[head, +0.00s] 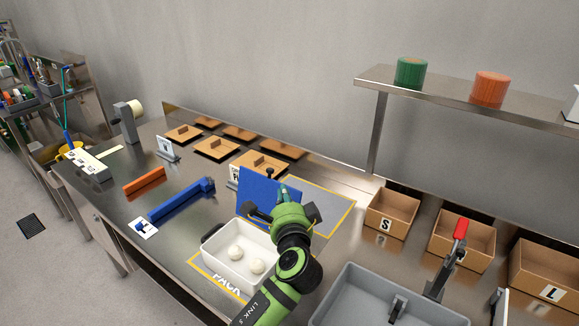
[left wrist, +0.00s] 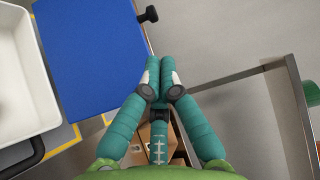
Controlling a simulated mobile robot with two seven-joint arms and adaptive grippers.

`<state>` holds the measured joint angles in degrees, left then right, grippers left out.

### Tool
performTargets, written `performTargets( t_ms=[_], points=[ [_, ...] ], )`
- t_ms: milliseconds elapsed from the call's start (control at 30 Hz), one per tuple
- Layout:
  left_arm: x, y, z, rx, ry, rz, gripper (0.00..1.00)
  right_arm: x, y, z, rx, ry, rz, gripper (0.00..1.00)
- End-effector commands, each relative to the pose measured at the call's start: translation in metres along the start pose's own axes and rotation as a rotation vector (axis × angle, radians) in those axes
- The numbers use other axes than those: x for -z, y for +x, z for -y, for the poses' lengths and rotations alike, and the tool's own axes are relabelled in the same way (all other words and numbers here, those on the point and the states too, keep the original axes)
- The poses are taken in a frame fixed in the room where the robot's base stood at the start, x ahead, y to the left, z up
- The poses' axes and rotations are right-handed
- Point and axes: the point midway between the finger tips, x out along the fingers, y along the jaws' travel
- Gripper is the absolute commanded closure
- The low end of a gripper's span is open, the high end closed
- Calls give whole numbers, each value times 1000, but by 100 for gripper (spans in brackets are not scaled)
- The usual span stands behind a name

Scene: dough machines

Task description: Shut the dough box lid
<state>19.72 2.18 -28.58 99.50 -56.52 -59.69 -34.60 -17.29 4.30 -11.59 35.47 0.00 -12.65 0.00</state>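The white dough box (head: 225,268) stands open on the work table, with two pale dough balls (head: 236,253) inside. Its blue lid (head: 258,194) stands raised at the box's back side, with a black knob (head: 269,172) at its top edge. In the left wrist view the lid (left wrist: 90,50) fills the upper left, beside the white box (left wrist: 22,75). My left gripper (head: 284,190) is at the lid's right part in the head view. In the left wrist view its teal fingertips (left wrist: 160,68) are together and empty, close to the lid's edge; contact is unclear. My right gripper is out of view.
A blue bar (head: 180,201) and an orange bar (head: 144,184) lie left. Wooden lids (head: 216,147) lie behind. A yellow-edged grey mat (head: 325,200) is behind the lid.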

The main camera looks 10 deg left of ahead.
Motion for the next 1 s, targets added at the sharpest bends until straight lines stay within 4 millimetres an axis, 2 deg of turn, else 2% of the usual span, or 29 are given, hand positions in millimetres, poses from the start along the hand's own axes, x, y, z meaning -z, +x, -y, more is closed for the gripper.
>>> performTargets(
  t_ms=[167, 267, 500, 700, 1000],
  points=[
    [0, 1, 5, 24, -2, 17, 100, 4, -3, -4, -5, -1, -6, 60],
    [-1, 12, 7, 26, 0, 19, 100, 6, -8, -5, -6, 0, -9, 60],
    [-2, 54, 9, 25, 1, 19, 100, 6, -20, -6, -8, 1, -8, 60],
    [-2, 82, 7, 24, 2, 18, 100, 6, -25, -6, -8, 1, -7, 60],
    [-2, 98, 7, 24, -1, 17, 100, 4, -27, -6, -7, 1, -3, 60]
  ],
)
